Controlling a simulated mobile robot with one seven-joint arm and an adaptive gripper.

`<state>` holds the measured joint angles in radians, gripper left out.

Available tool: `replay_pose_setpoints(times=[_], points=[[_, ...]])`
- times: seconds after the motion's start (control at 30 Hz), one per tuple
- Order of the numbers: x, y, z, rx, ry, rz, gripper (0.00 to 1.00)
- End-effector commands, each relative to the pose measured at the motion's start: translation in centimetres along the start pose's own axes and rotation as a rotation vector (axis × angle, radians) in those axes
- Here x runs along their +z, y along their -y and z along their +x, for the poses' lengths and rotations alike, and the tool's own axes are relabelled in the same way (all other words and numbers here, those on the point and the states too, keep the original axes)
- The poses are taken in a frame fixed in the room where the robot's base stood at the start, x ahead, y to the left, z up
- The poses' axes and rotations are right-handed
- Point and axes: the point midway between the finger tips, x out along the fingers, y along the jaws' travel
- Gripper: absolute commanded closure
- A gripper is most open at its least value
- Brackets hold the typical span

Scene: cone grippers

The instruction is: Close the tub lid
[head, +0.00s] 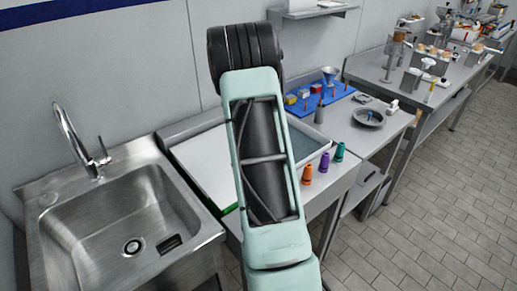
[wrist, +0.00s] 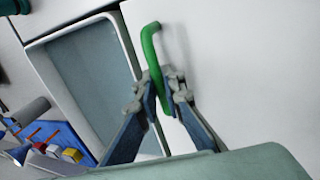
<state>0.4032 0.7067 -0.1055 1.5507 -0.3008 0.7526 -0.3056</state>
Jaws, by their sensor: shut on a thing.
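The tub (head: 304,141) has a white rim and a grey-blue inside, and stands open on the counter, partly hidden behind my arm. In the wrist view the tub (wrist: 93,68) lies left of the lid. The lid (head: 203,163) is a flat white panel left of the tub; it fills the right of the wrist view (wrist: 235,75). A green bent handle (wrist: 152,42) stands out along the lid's tub-side edge. My gripper (wrist: 161,88) is shut on the green handle, one finger on each side. My arm hides the gripper in the head view.
A steel sink (head: 115,222) is left of the lid. Orange (head: 307,175), purple (head: 325,162) and teal (head: 339,152) cones stand at the tub's front right. A blue board (head: 316,97) with blocks and a grey dish (head: 368,118) are farther right.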

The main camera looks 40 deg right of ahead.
Motion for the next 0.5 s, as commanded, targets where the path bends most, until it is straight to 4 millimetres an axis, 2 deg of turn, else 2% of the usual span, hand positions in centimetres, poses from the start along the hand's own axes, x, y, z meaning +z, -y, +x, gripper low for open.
replay_pose_setpoints(times=[0.13, 0.5], points=[[-0.02, -0.19, 0.65, 0.005, -0.002, 0.001, 1.00], [0.05, -0.11, 0.90, 0.004, 0.000, 0.001, 1.00]])
